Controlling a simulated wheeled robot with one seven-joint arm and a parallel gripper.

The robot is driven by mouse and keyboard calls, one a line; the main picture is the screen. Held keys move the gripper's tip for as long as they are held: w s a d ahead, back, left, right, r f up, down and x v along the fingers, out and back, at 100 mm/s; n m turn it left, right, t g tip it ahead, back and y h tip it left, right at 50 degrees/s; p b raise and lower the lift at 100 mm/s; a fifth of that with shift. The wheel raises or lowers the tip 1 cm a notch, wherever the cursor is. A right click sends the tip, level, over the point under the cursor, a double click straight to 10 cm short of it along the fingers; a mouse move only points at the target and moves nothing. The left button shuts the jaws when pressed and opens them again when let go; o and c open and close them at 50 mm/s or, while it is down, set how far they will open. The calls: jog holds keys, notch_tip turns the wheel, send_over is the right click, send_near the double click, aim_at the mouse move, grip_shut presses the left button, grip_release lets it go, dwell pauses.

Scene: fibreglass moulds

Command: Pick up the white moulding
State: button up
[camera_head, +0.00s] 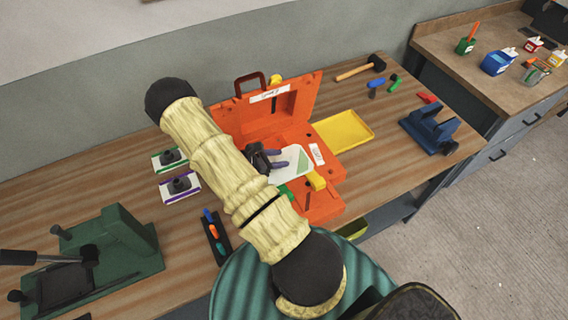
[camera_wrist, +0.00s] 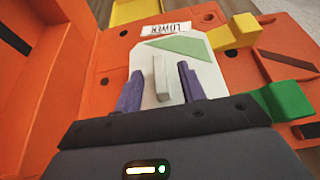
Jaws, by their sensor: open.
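The white moulding (camera_wrist: 205,72) lies in the orange mould, a pale plate with a green triangle at its far end and a raised white rib (camera_wrist: 160,78) in its middle. It also shows in the head view (camera_head: 297,158), partly hidden by my gripper. My gripper (camera_wrist: 160,72) is open, its two purple fingers on either side of the rib, with a gap visible on each side. I cannot tell how far down the fingers reach. In the head view my gripper (camera_head: 280,158) is over the moulding's left part.
The orange mould (camera_head: 328,203) has its lid (camera_head: 225,115) raised behind. A yellow block (camera_wrist: 236,32) and a green block (camera_wrist: 285,102) sit at the moulding's edge. A yellow tray (camera_head: 343,130), a blue vise (camera_head: 430,130) and a green press (camera_head: 125,240) stand on the bench.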

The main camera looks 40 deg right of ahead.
jog(key=shift+c, duration=0.4)
grip_shut()
jog(key=shift+r, duration=0.15)
notch_tip(320, 180, up, 10)
jog(key=b, duration=0.3)
dwell(0.6)
